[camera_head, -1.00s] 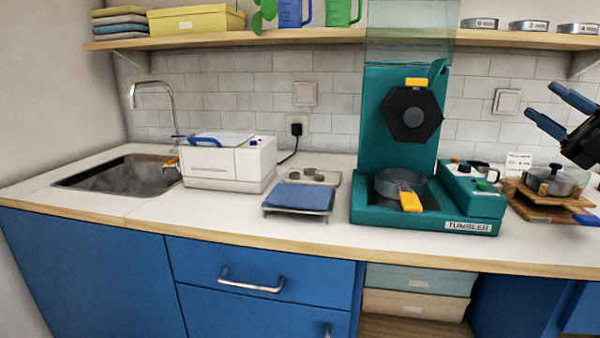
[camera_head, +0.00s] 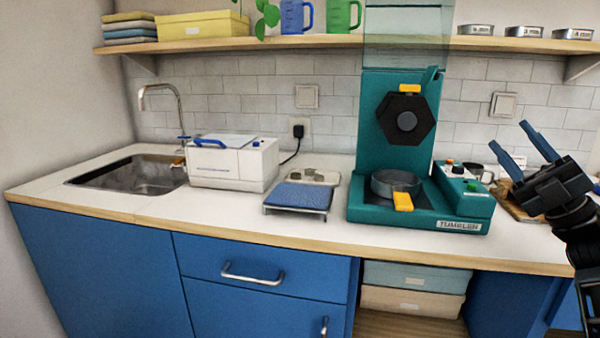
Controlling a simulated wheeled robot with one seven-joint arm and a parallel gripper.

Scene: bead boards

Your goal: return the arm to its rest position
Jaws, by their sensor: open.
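My gripper (camera_head: 515,142) is at the right side of the head view, with its two blue fingers spread apart and nothing between them. The fingers point up and to the left. My gripper is in front of the counter's right part, to the right of the teal tumbler machine (camera_head: 372,130) and apart from it. It hides most of the wooden stand (camera_head: 522,212) behind it.
The counter (camera_head: 320,237) holds a sink (camera_head: 130,177), a white box-shaped device (camera_head: 232,167), a blue-topped scale (camera_head: 298,197) and a round pan (camera_head: 394,183) on the machine. A shelf (camera_head: 330,41) with mugs, boxes and tins runs above. The space before the counter's left and middle is clear.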

